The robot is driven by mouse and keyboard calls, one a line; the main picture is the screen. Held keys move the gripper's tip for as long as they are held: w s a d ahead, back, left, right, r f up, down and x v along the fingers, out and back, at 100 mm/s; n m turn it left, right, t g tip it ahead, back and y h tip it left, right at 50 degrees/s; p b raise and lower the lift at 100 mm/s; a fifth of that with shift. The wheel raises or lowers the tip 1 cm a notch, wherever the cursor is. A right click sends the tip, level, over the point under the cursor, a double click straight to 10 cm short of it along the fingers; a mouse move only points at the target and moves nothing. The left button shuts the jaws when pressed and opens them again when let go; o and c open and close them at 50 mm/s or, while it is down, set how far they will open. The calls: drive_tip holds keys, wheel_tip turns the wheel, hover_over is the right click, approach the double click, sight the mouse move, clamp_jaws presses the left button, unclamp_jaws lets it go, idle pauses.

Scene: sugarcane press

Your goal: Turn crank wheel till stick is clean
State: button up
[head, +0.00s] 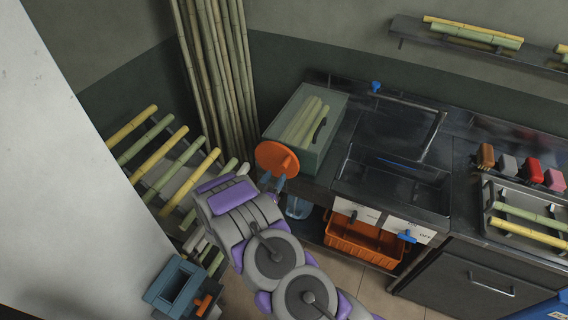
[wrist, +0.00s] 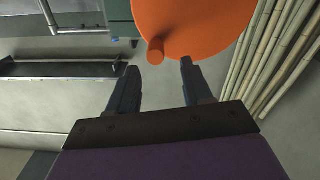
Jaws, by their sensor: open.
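The orange crank wheel (head: 275,159) is on the front left side of the green press box (head: 305,118). In the wrist view the wheel (wrist: 200,22) fills the top middle, and its peg handle (wrist: 156,52) sticks out toward me. My gripper (wrist: 158,72) is open, with the peg tip between and just beyond its two fingertips; contact cannot be told. In the head view my gripper (head: 272,183) is just below the wheel. Green and yellow-green sticks (head: 303,121) lie on top of the press box. Whether any stick is inside the press is hidden.
A dark counter with a sink (head: 393,180) is right of the press. An orange crate (head: 362,240) sits below it. Tall bamboo poles (head: 217,60) and a rack of canes (head: 160,155) stand left. A tray (head: 500,200) with canes is far right.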

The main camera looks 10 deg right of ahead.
sight(286, 162)
drive_tip(key=x, duration=0.9)
drive_tip(key=shift+s+d+b, duration=0.3)
drive_tip(key=shift+d+b, duration=0.05)
drive_tip(key=shift+d, duration=0.05)
drive_tip(key=shift+w+a, duration=0.1)
drive_tip(key=shift+a, duration=0.4)
drive_tip(key=shift+d, duration=0.45)
drive_tip(key=c, duration=0.5)
drive_tip(key=shift+a, duration=0.1)
clamp_jaws()
drive_tip(key=shift+r, duration=0.1)
